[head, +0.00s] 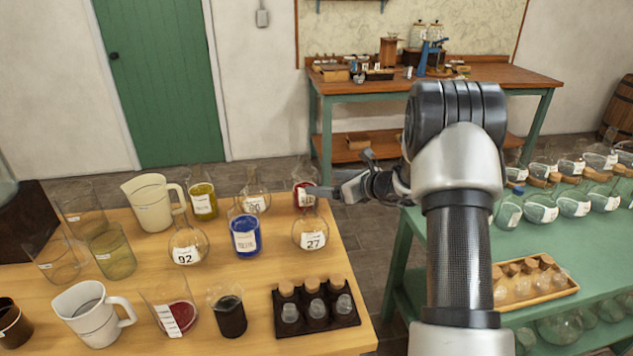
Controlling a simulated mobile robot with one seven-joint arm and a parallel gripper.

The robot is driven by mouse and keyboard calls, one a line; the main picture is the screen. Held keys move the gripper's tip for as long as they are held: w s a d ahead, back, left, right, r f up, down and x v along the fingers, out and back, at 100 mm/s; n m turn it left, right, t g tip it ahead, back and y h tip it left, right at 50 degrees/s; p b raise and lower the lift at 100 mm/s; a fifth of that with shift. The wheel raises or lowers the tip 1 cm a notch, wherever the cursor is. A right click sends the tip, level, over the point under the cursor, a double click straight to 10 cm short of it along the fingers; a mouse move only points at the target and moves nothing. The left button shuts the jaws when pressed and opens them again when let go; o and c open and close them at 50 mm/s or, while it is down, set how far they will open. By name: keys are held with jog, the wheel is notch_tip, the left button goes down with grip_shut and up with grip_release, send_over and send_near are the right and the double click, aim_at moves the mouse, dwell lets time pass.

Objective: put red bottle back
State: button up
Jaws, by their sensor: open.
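A red bottle (300,194) with a white label stands near the back right corner of the wooden table (345,310). My gripper (345,180) is open, just right of the red bottle and pointing left toward it.
A blue bottle (246,238), a yellow bottle (203,203), a flask labelled 92 (188,246) and jugs crowd the table. A dark rack (316,325) holds corked vials in front. A green shelf table (430,245) with several flasks stands right, across a floor gap.

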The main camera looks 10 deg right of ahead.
jog(key=v, duration=0.4)
